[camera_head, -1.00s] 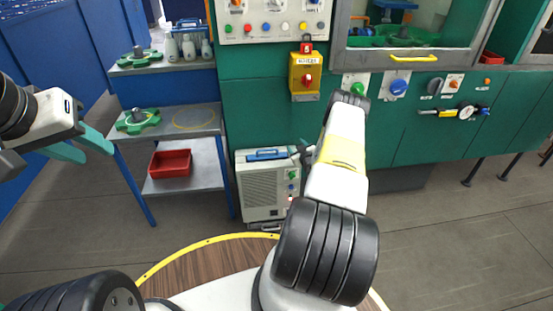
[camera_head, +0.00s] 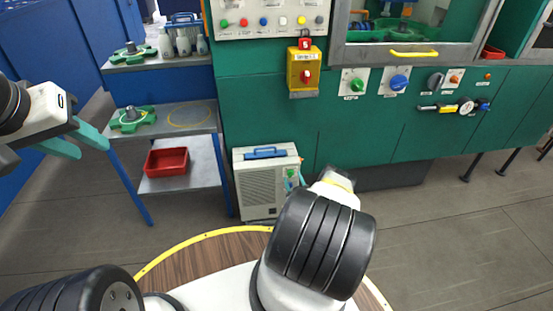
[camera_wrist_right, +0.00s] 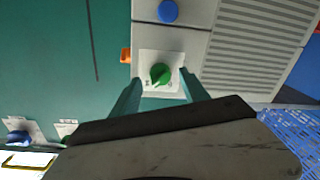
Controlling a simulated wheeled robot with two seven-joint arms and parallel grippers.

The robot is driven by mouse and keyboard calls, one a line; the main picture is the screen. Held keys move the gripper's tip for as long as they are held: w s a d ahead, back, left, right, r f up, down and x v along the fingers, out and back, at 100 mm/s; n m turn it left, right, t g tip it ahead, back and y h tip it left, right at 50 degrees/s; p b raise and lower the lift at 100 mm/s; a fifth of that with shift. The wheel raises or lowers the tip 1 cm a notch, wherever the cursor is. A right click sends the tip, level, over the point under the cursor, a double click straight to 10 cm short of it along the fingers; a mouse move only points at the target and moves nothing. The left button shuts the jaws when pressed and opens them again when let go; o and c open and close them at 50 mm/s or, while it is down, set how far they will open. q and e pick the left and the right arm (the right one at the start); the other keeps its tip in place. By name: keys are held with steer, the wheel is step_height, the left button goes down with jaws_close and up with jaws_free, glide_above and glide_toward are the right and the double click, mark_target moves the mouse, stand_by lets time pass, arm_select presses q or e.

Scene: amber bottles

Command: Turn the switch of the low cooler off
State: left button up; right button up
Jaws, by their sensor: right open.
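The low cooler (camera_head: 268,192) is a pale box with a grille and a blue handle, standing on the floor against the green cabinets. Its green switch knob (camera_head: 291,173) is on the right of its front. In the right wrist view the green knob (camera_wrist_right: 160,74) sits on a white plate with small marks I cannot read. My right gripper (camera_wrist_right: 160,92) is open, with its two teal fingers apart on either side of the knob's plate; I see no contact. In the head view my arm mostly hides this gripper. My left gripper (camera_head: 78,142) is open and empty at the left.
A blue knob (camera_wrist_right: 168,11) is near the switch on the cooler's front. A shelf rack (camera_head: 185,178) with a red bin (camera_head: 167,161) stands to the left. A yellow switch box (camera_head: 305,70) hangs above. The floor to the right is clear.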

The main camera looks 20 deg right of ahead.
steer(key=shift+w+d, duration=0.1)
steer(key=shift+w, duration=0.7)
jaws_close()
steer(key=shift+r+n+g+h, duration=0.1)
steer(key=shift+n+g+h, duration=0.15)
steer(key=shift+n, duration=4)
steer(key=shift+r+n+g+h, duration=0.1)
steer(key=shift+n+g+h, duration=0.15)
steer(key=shift+n, duration=4)
